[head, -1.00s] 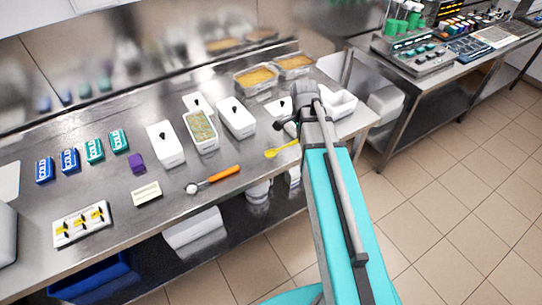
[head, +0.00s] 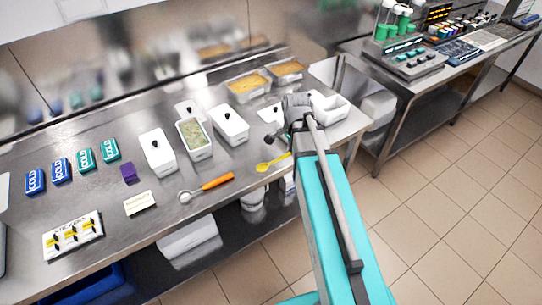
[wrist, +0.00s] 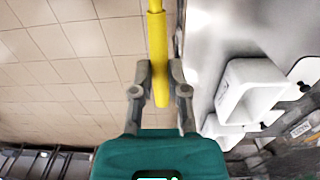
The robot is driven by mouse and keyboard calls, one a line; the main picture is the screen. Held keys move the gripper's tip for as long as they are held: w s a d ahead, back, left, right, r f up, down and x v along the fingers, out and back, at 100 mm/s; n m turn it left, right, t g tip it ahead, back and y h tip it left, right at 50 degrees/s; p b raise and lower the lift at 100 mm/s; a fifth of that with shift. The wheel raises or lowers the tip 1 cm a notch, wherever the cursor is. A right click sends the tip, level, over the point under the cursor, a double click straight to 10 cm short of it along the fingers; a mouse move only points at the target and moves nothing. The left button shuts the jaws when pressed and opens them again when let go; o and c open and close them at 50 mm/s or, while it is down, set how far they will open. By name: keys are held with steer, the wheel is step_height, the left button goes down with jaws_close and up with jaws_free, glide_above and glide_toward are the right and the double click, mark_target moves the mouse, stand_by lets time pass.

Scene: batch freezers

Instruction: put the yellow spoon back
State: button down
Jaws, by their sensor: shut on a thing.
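The yellow spoon (head: 272,161) shows in the head view just left of my arm, near the front edge of the steel counter (head: 100,215). In the wrist view its yellow handle (wrist: 157,60) runs up from between my fingers and out of the top of the picture. My gripper (wrist: 160,85) is shut on this handle, close to its end. In the head view my arm hides the fingers.
An orange-handled scoop (head: 207,187), a small cream label block (head: 139,202) and a purple block (head: 129,173) lie between. White tubs (head: 158,152) and cold packs (head: 60,171) stand behind. In the wrist view, tiled floor (wrist: 60,50) lies left of the spoon and white containers (wrist: 250,85) right.

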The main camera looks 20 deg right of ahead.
steer(key=w+a+f+b, duration=0.2)
steer(key=w+f+b, duration=0.1)
steer(key=w, duration=0.3)
steer(key=b, duration=0.4)
glide_above(272, 157)
steer(key=s, duration=0.2)
steer(key=f, duration=0.4)
steer(key=shift+w+d+f, duration=0.1)
steer(key=shift+w+d, duration=0.1)
steer(key=shift+d, duration=0.1)
steer(key=shift+w+a+f, duration=0.2)
steer(key=shift+w+f, duration=0.2)
steer(key=shift+b, duration=0.3)
steer(key=shift+w+a+f+b, duration=0.1)
steer(key=shift+w+f+b, duration=0.25)
steer(key=shift+f+b, duration=1.6)
steer(key=shift+f, duration=0.05)
steer(key=shift+f, duration=0.15)
steer(key=c, duration=0.6)
jaws_free()
steer(key=shift+c, duration=0.2)
